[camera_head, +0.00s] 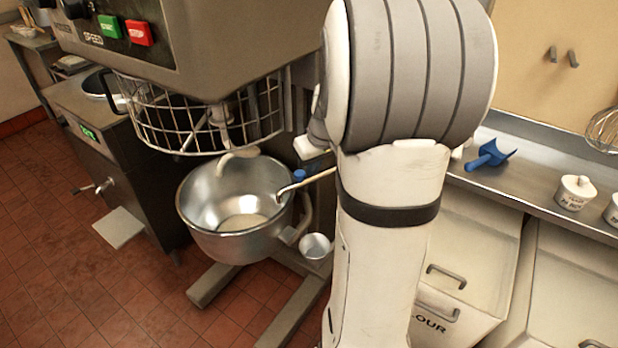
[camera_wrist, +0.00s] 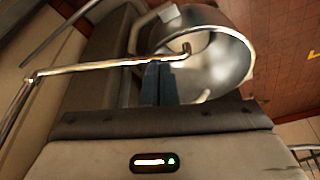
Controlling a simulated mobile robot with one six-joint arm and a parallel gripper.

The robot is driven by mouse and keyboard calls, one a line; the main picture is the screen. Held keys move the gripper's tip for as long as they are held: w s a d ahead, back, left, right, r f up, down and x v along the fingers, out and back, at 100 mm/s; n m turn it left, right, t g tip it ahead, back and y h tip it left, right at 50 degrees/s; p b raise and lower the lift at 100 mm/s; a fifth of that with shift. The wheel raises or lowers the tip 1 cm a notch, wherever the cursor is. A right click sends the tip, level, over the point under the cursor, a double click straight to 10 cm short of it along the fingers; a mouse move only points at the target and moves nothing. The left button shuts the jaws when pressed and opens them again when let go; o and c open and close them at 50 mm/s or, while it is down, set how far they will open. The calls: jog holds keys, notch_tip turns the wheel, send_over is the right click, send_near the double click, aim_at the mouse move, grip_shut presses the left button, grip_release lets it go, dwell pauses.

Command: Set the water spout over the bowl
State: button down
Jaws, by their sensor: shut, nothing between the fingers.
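The water spout (camera_head: 312,181) is a thin shiny metal pipe with a bent tip. In the head view its tip lies across the bowl's right rim, and its other end is hidden behind my arm. In the wrist view the spout (camera_wrist: 110,66) crosses from the left, its tip seen against the bowl's inside. The steel bowl (camera_head: 212,238) sits under the mixer with pale contents at its bottom; it also shows in the wrist view (camera_wrist: 235,30). My gripper's blue fingers (camera_wrist: 160,82) are shut and empty, right beside the spout; I cannot tell whether they touch. The blue fingertips (camera_head: 299,175) show near the bowl's right rim.
The mixer's wire guard (camera_head: 205,125) hangs above the bowl, with a pale hook below it. A small metal cup (camera_head: 316,246) is right of the bowl. A steel counter (camera_head: 530,190) with a blue scoop (camera_head: 491,155) is at right. Red tiled floor (camera_head: 60,260) is open at left.

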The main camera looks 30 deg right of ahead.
aim_at(307, 183)
jog(key=s+d+f+n+t+h+b, duration=0.1)
jog(key=d+n+t+h+b, duration=0.3)
jog(key=d, duration=0.5)
jog(key=d+f+n+t+h+b, duration=0.25)
jog(key=d+b, duration=0.35)
jog(key=d, duration=0.3)
jog(key=s+a+f+n+t+y+b, duration=0.2)
jog(key=s+a+n+t+y+b, duration=0.15)
jog(key=a+n+y, duration=0.35)
jog(key=s+a+f+n+t+y+b, duration=0.2)
jog(key=s+a+f+n+y+b, duration=0.15)
jog(key=a+n+y, duration=0.35)
jog(key=shift+h, duration=0.75)
jog(key=shift+w+d+r+b+x, duration=0.15)
jog(key=shift+d+x, duration=0.15)
jog(key=shift+x, duration=1.9)
jog(key=shift+w+d+r+b+x, duration=0.15)
jog(key=shift+d+x, duration=0.15)
jog(key=shift+x, duration=1.85)
jog(key=shift+w+d+b+x, duration=0.15)
jog(key=shift+d+x, duration=0.15)
jog(key=shift+x, duration=1.9)
